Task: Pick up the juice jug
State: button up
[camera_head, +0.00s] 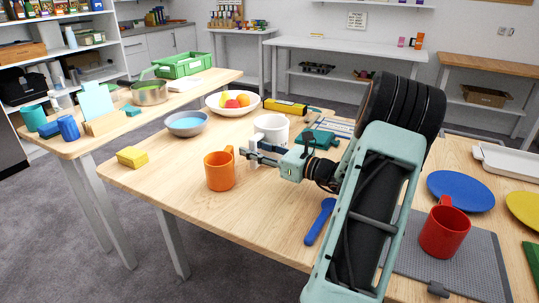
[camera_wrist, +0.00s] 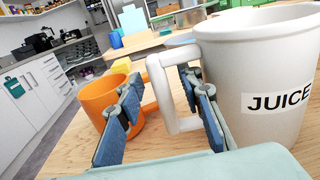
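The juice jug (camera_wrist: 262,75) is white, stands upright on the wooden table and carries a label reading JUICE. It also shows in the head view (camera_head: 271,128), partly hidden behind my gripper. Its handle (camera_wrist: 160,85) points toward the left in the wrist view. My gripper (camera_wrist: 163,88) is open, with one finger on each side of the handle as seen in the wrist view. A gap shows between the left finger and the handle; the right finger is between the handle and the jug's body. In the head view my gripper (camera_head: 252,151) is at the jug's near side.
An orange mug (camera_head: 219,171) stands close to my left finger. A grey bowl (camera_head: 186,123), a fruit bowl (camera_head: 216,106) and a yellow block (camera_head: 132,157) lie farther left. A blue spoon (camera_head: 319,222) and a red mug (camera_head: 445,232) are nearer, to the right.

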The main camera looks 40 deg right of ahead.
aim_at(252, 139)
jog(key=shift+w, duration=0.25)
grip_shut()
jog(key=shift+r, duration=0.15)
jog(key=shift+r, duration=0.25)
notch_tip(252, 139, up, 3)
jog(key=shift+s+a+r+p, duration=0.15)
jog(key=shift+r+p, duration=0.05)
jog(key=shift+p, duration=0.9)
jog(key=s+a+r+p, duration=0.4)
jog(key=s+a+r, duration=0.3)
jog(key=s+r, duration=0.2)
jog(key=s, duration=0.2)
jog(key=shift+s, duration=0.4)
